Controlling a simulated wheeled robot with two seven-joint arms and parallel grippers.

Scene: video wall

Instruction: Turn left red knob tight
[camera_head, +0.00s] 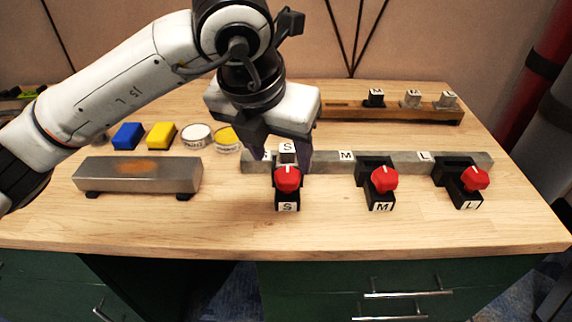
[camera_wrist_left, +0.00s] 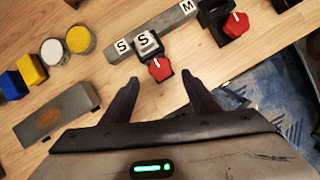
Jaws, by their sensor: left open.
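The left red knob (camera_head: 287,179) sits on a black clamp labelled S at the front of a grey metal bar (camera_head: 325,161). The knob also shows in the left wrist view (camera_wrist_left: 160,69). My left gripper (camera_head: 283,160) is open above and behind this knob in the head view. In the left wrist view its two dark fingers (camera_wrist_left: 163,88) are spread, with the knob beyond the tips and roughly between them. No contact with the knob is visible. My right gripper is not in view.
Two more red knobs, on the M clamp (camera_head: 383,179) and L clamp (camera_head: 474,178), stand to the right. A steel block (camera_head: 138,175), blue block (camera_head: 128,136), yellow block (camera_head: 161,135) and round tins lie left. A wooden rail (camera_head: 400,114) is behind. The front tabletop is clear.

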